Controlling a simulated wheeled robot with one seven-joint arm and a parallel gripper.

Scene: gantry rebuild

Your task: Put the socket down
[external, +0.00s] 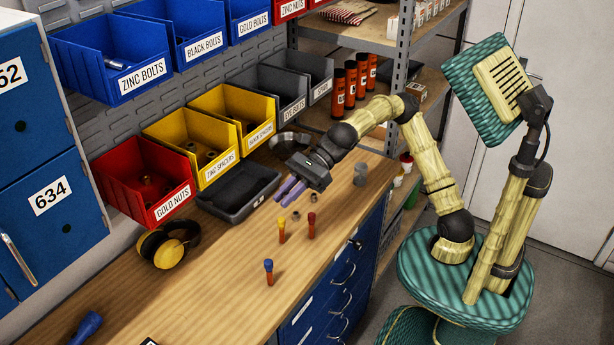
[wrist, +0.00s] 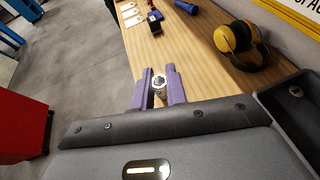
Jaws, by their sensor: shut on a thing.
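My gripper (external: 286,192) reaches over the wooden workbench from the right, with its purple fingers pointing left. In the wrist view the two purple fingers (wrist: 160,88) are closed on a small, round, silver socket (wrist: 160,81), with its ringed end showing. In the external view the held socket cannot be made out. The fingers appear above the bench beside the black tray (external: 230,208), and the exact height is hard to tell. The workbench (external: 190,290) also shows in the wrist view (wrist: 197,45).
Yellow earmuffs (external: 165,250) lie left. A red bin (external: 148,190) stands behind. The left bench has clear room.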

